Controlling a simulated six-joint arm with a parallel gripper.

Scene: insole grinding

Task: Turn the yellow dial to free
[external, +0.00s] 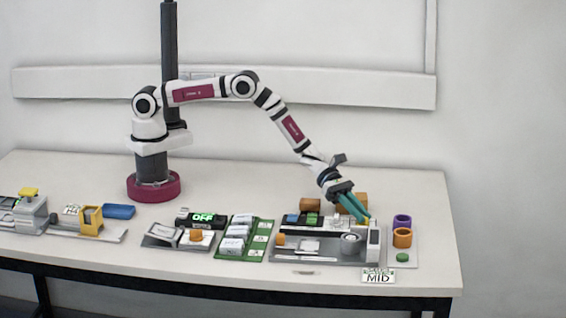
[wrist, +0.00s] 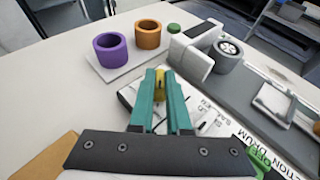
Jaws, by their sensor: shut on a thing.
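The yellow dial (wrist: 161,90) is between the teal fingertips of my gripper (wrist: 160,80) in the wrist view. My gripper is shut on it, and the fingers hide most of its sides. In the external view my gripper (external: 360,212) reaches down to the right part of the grey machine base, and a bit of yellow dial (external: 367,221) shows at the fingertips. A sign (external: 378,275) at the front table edge reads MID. The dial's own markings are mostly hidden or too small to read.
A purple ring (wrist: 110,48), an orange ring (wrist: 148,35) and a green disc (wrist: 173,28) stand on a pale plate beside the dial. A white block with a grey drum (wrist: 228,56) is close on the right. Bare table lies left of the pale plate in the wrist view.

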